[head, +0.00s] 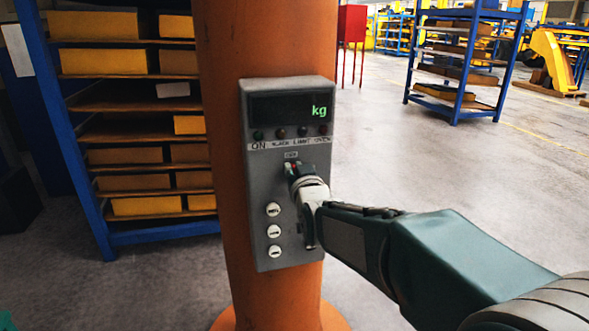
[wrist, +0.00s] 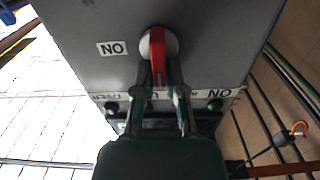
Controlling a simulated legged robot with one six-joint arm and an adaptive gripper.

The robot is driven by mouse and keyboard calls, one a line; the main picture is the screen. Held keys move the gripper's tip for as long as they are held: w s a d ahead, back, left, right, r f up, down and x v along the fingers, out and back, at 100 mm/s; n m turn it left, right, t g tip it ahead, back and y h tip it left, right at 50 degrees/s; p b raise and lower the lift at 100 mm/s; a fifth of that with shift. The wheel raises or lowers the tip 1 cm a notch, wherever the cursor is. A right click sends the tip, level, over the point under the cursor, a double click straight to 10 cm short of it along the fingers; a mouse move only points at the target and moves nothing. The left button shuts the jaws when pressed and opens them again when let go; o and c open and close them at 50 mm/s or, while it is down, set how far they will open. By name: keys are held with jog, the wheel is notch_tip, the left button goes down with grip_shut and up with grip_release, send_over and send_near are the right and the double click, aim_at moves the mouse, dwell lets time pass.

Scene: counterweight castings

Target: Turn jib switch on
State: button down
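The jib switch is a red lever (wrist: 159,62) on a pale round knob (wrist: 157,43) on a grey control box (head: 285,190). In the wrist view the lever stands along the picture's vertical. An "ON" label (wrist: 112,48), seen upside down there, sits left of the knob. A small label (head: 291,155), apparently "OFF", sits just above the switch in the head view. My gripper (wrist: 161,80) has its fingers close on both sides of the lever and looks shut on it. In the head view my gripper (head: 296,172) hides most of the switch.
The box hangs on an orange column (head: 222,170). It has a display reading "kg" (head: 290,107), small lamps and white buttons (head: 273,231) below left of the switch. A blue rack with yellow castings (head: 135,154) stands behind left. Open floor (head: 430,160) lies right.

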jog(key=shift+m, duration=0.3)
jog(key=shift+w+d+f+m, duration=0.1)
jog(key=shift+d+f+m, duration=0.25)
jog(key=shift+m, duration=2.5)
jog(key=shift+w+d+f+m, duration=0.1)
jog(key=shift+d+f+m, duration=0.2)
jog(key=shift+m, duration=2.6)
jog(key=shift+d+f+m, duration=0.2)
jog(key=shift+f+m, duration=0.2)
jog(key=shift+m, duration=2.45)
jog(key=shift+f, duration=0.1)
jog(key=c, duration=0.7)
grip_release()
jog(key=shift+d, duration=0.1)
